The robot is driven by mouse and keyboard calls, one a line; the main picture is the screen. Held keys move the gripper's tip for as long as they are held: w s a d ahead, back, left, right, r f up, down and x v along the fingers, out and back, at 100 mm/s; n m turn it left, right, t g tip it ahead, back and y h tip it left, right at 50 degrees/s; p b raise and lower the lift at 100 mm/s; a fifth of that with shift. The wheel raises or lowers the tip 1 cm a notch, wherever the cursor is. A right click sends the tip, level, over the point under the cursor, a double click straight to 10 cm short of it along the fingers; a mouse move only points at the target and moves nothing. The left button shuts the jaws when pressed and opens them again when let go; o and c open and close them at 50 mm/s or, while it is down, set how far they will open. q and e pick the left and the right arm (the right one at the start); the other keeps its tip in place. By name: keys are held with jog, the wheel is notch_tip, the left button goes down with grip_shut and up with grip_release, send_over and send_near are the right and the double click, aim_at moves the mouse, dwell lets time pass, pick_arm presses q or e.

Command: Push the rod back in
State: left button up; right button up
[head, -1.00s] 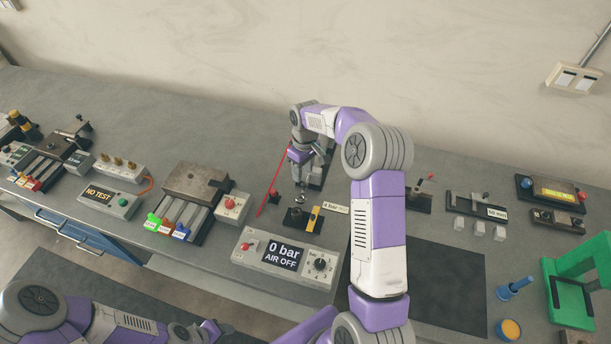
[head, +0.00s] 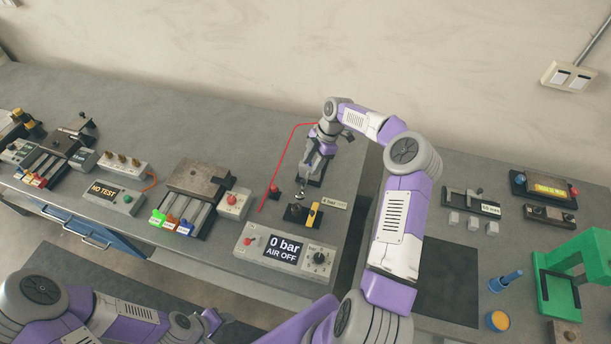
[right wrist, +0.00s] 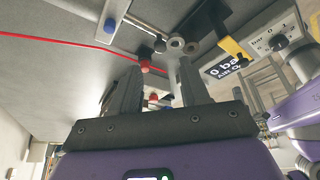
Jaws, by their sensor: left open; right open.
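The air cylinder (head: 313,172) lies on the bench behind the pressure box, partly covered by my right wrist. A small round metal end (head: 322,191) shows at its near end. How far the rod sticks out is unclear. In the right wrist view, small grey round ends (right wrist: 176,42) show beyond the fingertips. My right gripper (right wrist: 158,62) is open and empty, with its fingers apart and not visibly touching the rod. In the head view, its fingers are mostly hidden behind the wrist. My left gripper (head: 212,322) is open, low at the front, away from the cylinder.
The pressure box (head: 284,253) reads "0 bar AIR OFF". A yellow-and-black piece (head: 314,214) stands before the cylinder. A red hose (head: 281,165) runs behind and left of it. A red button (head: 274,190) stands to the left. The back of the bench is clear.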

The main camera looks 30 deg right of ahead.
aim_at(304, 180)
jog(key=x, duration=0.6)
jog(key=shift+a+f+p, duration=0.15)
jog(key=shift+f+p, duration=0.25)
grip_shut()
